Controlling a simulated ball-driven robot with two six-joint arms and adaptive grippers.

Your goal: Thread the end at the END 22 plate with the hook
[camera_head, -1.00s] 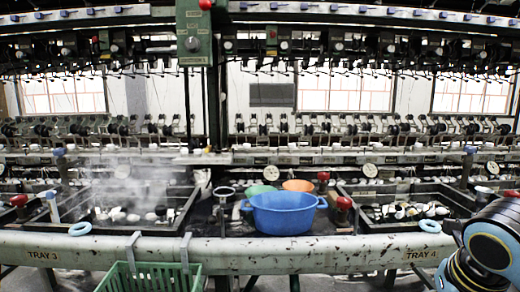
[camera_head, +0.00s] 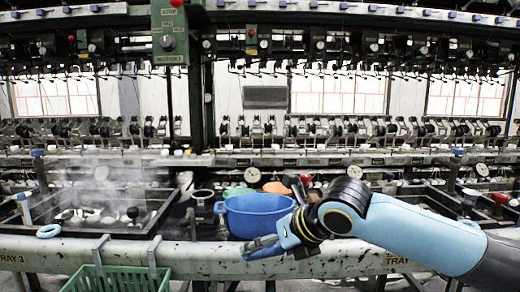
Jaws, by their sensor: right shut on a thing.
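My right gripper (camera_head: 264,250) reaches in from the right, pale blue and low, in front of the blue tub (camera_head: 258,214) and over the bench's front rail. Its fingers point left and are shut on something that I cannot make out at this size. I cannot pick out the hook, a thread end or the END 22 plate; the small plates along the machine are too small to read. My left gripper is not in view.
A steaming basin (camera_head: 30,247) is at the left; another basin (camera_head: 433,196) is partly behind my right arm. A green basket (camera_head: 115,280) hangs on the front rail (camera_head: 215,262). Green and orange bowls (camera_head: 277,187) stand behind the tub. The reeling machine (camera_head: 265,157) spans the back.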

